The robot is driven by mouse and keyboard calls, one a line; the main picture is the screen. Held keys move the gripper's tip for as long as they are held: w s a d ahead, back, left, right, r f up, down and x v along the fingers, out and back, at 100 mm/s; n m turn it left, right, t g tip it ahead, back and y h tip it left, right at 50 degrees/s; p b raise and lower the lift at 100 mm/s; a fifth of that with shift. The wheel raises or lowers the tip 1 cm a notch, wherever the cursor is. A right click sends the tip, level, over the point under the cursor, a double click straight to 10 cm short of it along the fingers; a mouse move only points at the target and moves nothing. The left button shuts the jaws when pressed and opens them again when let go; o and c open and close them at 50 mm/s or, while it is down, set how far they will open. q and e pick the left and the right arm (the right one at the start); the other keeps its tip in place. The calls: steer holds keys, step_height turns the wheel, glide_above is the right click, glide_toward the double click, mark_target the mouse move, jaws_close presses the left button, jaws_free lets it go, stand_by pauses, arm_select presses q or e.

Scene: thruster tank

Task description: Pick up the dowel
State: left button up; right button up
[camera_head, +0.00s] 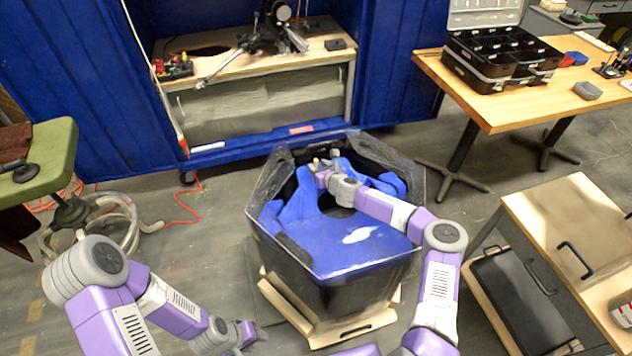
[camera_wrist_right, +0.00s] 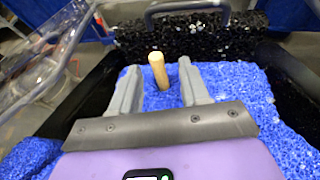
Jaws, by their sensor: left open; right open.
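The dowel (camera_wrist_right: 157,72) is a short, pale wooden peg that stands out of blue foam (camera_wrist_right: 236,84) in the right wrist view. My right gripper (camera_wrist_right: 160,80) is open, with one grey finger on each side of the dowel. Whether either finger touches it I cannot tell. In the head view my right gripper (camera_head: 325,168) is inside the tank (camera_head: 335,285), near its back, and the dowel is tiny there. My left gripper (camera_head: 250,335) is open and empty, low over the floor to the left of the tank.
The tank has a clear, raised rim and a blue foam lining. A workbench (camera_head: 320,62) stands behind it. A wooden table (camera_head: 490,100) with a black case is at the back right. A wooden cabinet (camera_head: 565,225) is at the right. A green-topped stand (camera_head: 48,150) is at the left.

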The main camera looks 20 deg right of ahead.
jaws_close()
steer(key=shift+r, duration=0.1)
stand_by(0.4)
